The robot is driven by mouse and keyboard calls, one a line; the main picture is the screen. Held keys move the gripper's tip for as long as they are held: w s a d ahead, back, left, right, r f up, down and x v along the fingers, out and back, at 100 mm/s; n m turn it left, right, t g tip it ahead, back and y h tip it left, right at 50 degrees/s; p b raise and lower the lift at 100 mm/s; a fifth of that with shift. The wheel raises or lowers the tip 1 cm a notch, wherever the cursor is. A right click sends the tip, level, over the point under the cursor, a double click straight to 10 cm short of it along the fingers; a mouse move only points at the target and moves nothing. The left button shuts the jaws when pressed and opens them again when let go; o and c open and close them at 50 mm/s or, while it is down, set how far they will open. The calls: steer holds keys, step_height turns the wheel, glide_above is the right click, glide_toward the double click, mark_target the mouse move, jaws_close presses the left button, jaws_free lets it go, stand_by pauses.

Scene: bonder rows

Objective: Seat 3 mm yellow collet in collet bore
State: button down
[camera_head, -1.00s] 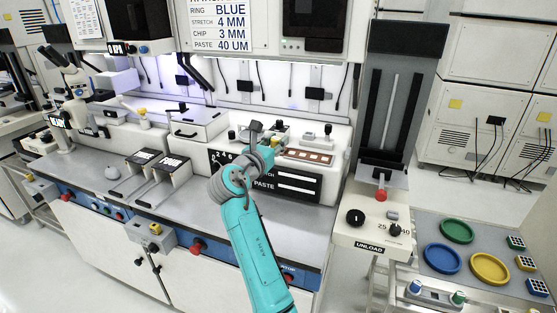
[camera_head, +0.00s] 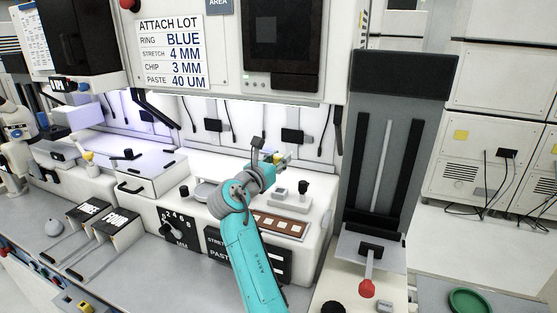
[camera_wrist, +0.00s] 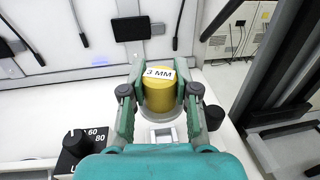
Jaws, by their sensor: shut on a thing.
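The yellow collet (camera_wrist: 159,97), with a white "3 MM" label on top, sits between the two fingers of my gripper (camera_wrist: 158,88) in the wrist view. The fingers are shut on its sides and it looks upright. Below and around it shows part of a pale grey-white round fixture (camera_wrist: 147,132); I cannot tell whether the collet touches it or whether this is the collet bore. In the head view my gripper (camera_head: 273,164) is over the white bonder top, with a bit of yellow (camera_head: 282,160) at its tip. The bore opening is hidden.
A brown strip in a tray (camera_head: 278,225) lies on the machine right of my arm. A small white block (camera_head: 290,194) and black knob (camera_head: 303,187) stand beside it. A tall dark unit (camera_head: 400,150) with a red-knobbed lever (camera_head: 367,288) stands right. A dial (camera_wrist: 77,150) is left in the wrist view.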

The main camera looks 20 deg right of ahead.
mark_target(280, 174)
steer(key=shift+w+d, duration=0.25)
steer(key=shift+d, duration=0.05)
steer(key=shift+f, duration=0.1)
steer(key=shift+f, duration=2.25)
steer(key=shift+f, duration=0.15)
steer(key=shift+f, duration=0.9)
steer(key=shift+f, duration=0.6)
steer(key=c, duration=0.8)
jaws_free()
